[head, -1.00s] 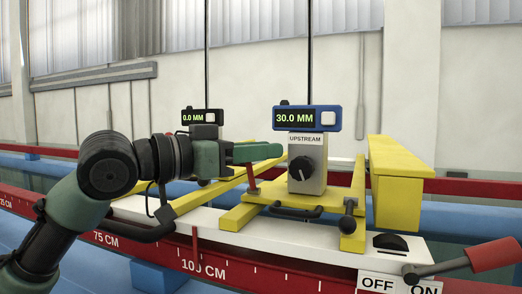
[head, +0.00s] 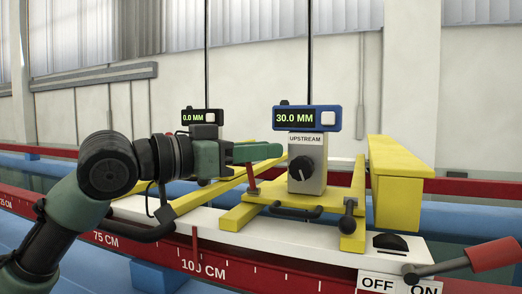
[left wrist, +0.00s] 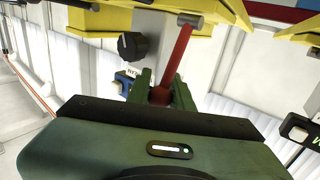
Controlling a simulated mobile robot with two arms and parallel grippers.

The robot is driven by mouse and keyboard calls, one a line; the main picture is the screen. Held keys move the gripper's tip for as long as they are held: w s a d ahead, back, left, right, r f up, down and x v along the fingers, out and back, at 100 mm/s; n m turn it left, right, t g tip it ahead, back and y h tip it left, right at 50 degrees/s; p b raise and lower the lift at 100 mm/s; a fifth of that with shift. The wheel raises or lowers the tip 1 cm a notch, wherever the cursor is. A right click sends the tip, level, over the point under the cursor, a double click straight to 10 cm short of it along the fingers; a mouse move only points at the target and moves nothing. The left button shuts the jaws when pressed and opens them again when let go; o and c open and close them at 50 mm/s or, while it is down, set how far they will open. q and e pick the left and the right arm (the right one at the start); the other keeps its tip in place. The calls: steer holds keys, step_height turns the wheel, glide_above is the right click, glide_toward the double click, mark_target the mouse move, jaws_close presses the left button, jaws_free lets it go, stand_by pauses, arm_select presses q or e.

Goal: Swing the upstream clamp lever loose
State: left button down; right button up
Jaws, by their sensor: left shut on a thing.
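The upstream clamp lever (head: 251,176) is a short red bar standing close to upright, tilted slightly, on the yellow frame of the carriage (head: 273,209) marked UPSTREAM. My left gripper (head: 262,152) comes in from the left at its top end. In the left wrist view, the red lever (left wrist: 178,57) runs from a grey pivot down between the green fingers (left wrist: 163,92), which are shut on its rounded end. The fingers hide part of that end. My right gripper is in neither view.
The upstream gauge (head: 307,119) reads 30.0 MM above a black knob (head: 301,168). A second gauge (head: 199,117) behind reads 0.0 MM. A red-handled lever (head: 492,255) stands by an OFF/ON plate at right. A yellow block (head: 402,187) is right of the carriage.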

arm_select(q)
steer(key=shift+f, duration=0.1)
steer(key=s+m+h+b, duration=0.1)
steer(key=b, duration=0.1)
steer(key=s+f+m+t+h+b, duration=0.1)
steer(key=h+b, duration=0.1)
steer(key=b, duration=0.1)
steer(key=s+a+m+h+b, duration=0.1)
steer(key=m+b, duration=0.1)
steer(key=b, duration=0.1)
steer(key=shift+s+f+t+h, duration=0.15)
steer(key=shift+f+t+h, duration=0.1)
steer(key=shift+t+h, duration=0.05)
steer(key=shift+s+a+m+h+b, duration=0.15)
steer(key=shift+s+m+h+b, duration=0.15)
steer(key=shift+m+h+b, duration=0.35)
steer(key=c, duration=1.2)
jaws_free()
steer(key=shift+c, duration=0.2)
